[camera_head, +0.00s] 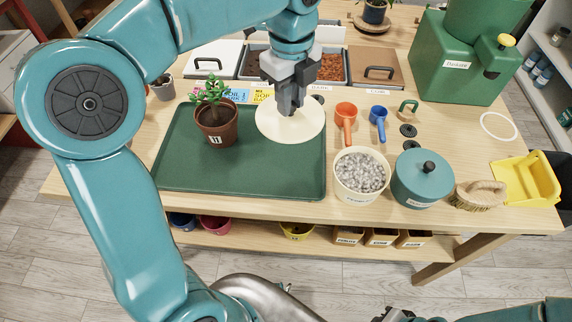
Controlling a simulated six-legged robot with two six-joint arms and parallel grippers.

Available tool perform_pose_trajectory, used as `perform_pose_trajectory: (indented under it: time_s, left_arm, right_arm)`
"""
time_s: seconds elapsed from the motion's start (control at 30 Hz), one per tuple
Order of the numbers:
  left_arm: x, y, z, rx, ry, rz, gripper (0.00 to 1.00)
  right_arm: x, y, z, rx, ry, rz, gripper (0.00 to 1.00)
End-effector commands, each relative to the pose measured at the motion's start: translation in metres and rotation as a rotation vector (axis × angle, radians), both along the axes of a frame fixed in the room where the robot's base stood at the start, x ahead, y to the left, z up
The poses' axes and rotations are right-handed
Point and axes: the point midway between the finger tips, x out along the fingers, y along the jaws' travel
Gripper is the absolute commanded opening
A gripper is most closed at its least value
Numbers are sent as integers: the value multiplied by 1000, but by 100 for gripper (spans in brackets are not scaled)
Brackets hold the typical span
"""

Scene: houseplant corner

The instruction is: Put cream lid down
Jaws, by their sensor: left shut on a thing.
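The cream lid (307,130) is a flat round disc at the right part of the green tray, overlapping its right edge in the picture. My left gripper (289,108) comes down over the lid's middle and is shut on it; the fingers hide the grip point. I cannot tell whether the lid touches the tray or hangs just above it. The cream pot (360,188), open and full of grey-white granules, stands right of the tray. A dark part of my right arm shows at the bottom edge; its gripper (396,315) is mostly cut off.
A potted plant (217,130) stands on the green tray (240,178). An orange scoop (346,122), a blue scoop (378,122), a lidded teal pot (420,182), a brush (480,195) and a yellow dustpan (525,180) lie to the right. The tray's front is clear.

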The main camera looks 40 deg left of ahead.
Motion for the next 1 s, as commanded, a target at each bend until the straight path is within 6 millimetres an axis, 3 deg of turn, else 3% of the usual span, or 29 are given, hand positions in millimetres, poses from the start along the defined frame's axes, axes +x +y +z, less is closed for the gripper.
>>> perform_pose_trajectory:
  time_s: [0.1, 0.4, 0.63, 0.8, 1.0]
  left_arm:
    - [-1, -1, -38, 1, 7, 0, 0]
    - [-1, 0, -119, 0, 5, 0, 0]
    - [0, 2, -143, 0, 2, 1, 0]
    - [-2, 3, -172, -1, 4, 1, 0]
    - [-1, 3, -181, 0, 1, 0, 0]
  right_arm:
    - [0, 0, -9, 0, 0, 0, 0]
    - [0, 0, -20, 0, 0, 0, 0]
    - [0, 0, -22, 0, 0, 0, 0]
    - [0, 0, -26, 0, 0, 0, 0]
    - [0, 0, -26, 0, 0, 0, 0]
